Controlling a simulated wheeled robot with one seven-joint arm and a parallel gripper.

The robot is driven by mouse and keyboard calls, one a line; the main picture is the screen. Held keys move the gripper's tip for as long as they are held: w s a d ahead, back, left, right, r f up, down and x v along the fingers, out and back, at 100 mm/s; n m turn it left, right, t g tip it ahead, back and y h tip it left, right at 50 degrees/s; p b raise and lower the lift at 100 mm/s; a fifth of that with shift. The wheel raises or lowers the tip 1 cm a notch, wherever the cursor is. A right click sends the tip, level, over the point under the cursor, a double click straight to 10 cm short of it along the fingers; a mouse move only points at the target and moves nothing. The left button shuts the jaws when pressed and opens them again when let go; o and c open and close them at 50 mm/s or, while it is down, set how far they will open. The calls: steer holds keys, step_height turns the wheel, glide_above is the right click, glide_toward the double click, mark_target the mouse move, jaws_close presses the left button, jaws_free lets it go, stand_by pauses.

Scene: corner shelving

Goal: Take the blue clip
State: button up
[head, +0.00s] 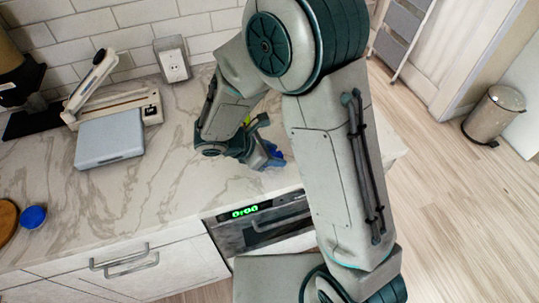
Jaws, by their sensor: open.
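My gripper (264,159) is low over the marble counter near its front edge, right of the picture's middle, with its fingers open. A small bright blue piece, which looks like the blue clip (278,154), shows right at the fingertips. It is partly hidden by the gripper, and I cannot tell whether it lies between the fingers or just beyond them.
A grey-blue case (109,138), a cream-coloured device (150,107) and a small box (172,60) stand at the back left. A round blue object (33,217) lies at the left. The counter (150,190) between is clear. A bin (494,115) stands on the floor.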

steer(key=shift+d+f, duration=0.15)
jaws_close()
